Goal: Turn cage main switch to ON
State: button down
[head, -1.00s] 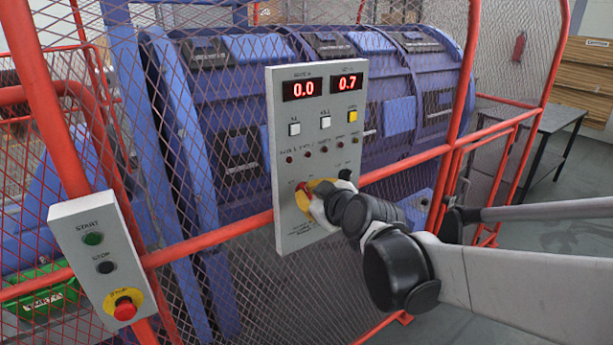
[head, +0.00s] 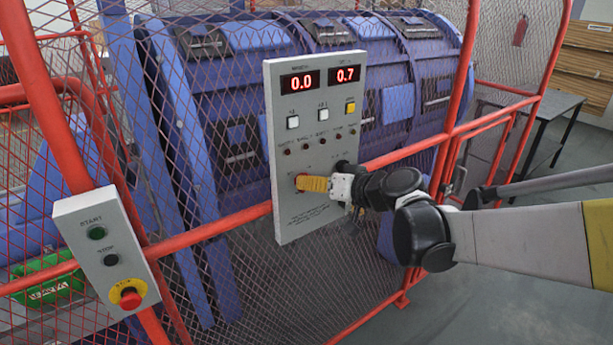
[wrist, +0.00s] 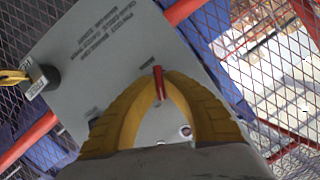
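The grey control panel (head: 318,215) hangs on the red cage rail. Its red switch handle (head: 300,182) is on the lower half, mostly hidden by my gripper (head: 306,183) in the head view. In the wrist view, the yellow fingers of my gripper (wrist: 159,80) meet around the narrow red switch handle (wrist: 158,84), one on each side. They look shut on it, with the tips close to the panel face (wrist: 105,65). The switch's position labels are too small or hidden to read.
The panel displays (head: 323,77) read 0.0 and 0.7; buttons and dark indicator lamps sit below them. A START/STOP box (head: 85,225) with a red emergency stop (head: 130,298) is at left. Red rails and mesh surround the blue strander (head: 260,100). A table (head: 540,110) stands right.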

jog(key=shift+f+m+y, duration=0.1)
jog(key=shift+m+y, duration=0.7)
jog(key=shift+m, duration=0.4)
jog(key=shift+b, duration=0.3)
jog(key=c, duration=1.5)
grip_release()
jog(key=v, duration=1.2)
jog(key=shift+w, duration=0.15)
